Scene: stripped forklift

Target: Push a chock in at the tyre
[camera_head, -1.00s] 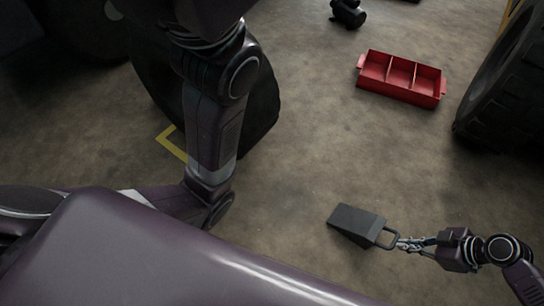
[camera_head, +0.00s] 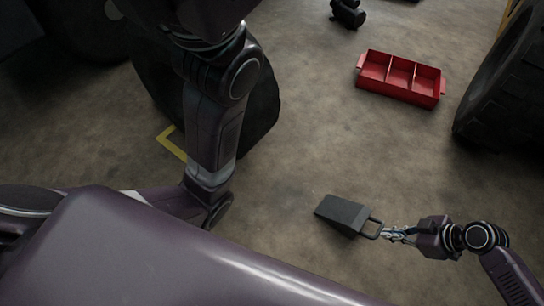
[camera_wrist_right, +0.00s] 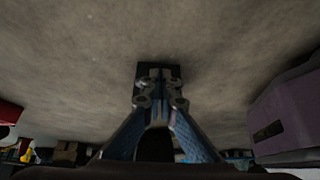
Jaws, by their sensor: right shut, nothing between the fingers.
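The chock (camera_head: 343,214) is a dark grey wedge with a loop handle, lying on the floor at lower centre right in the head view. My right gripper (camera_head: 385,233) is shut and empty, its fingertips at the handle end of the chock; I cannot tell whether they touch. In the right wrist view the chock (camera_wrist_right: 158,70) shows as a dark block just beyond the fingertips (camera_wrist_right: 160,88). A dark tyre (camera_head: 263,105) stands at upper left, partly hidden by my left arm. Another large treaded tyre (camera_head: 500,85) stands at the right edge. My left gripper is not visible.
A red three-compartment tray (camera_head: 400,77) lies on the floor at upper right. A small dark object (camera_head: 348,13) lies beyond it. A yellow floor marking (camera_head: 170,142) is by the left tyre. The floor between chock and left tyre looks clear.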

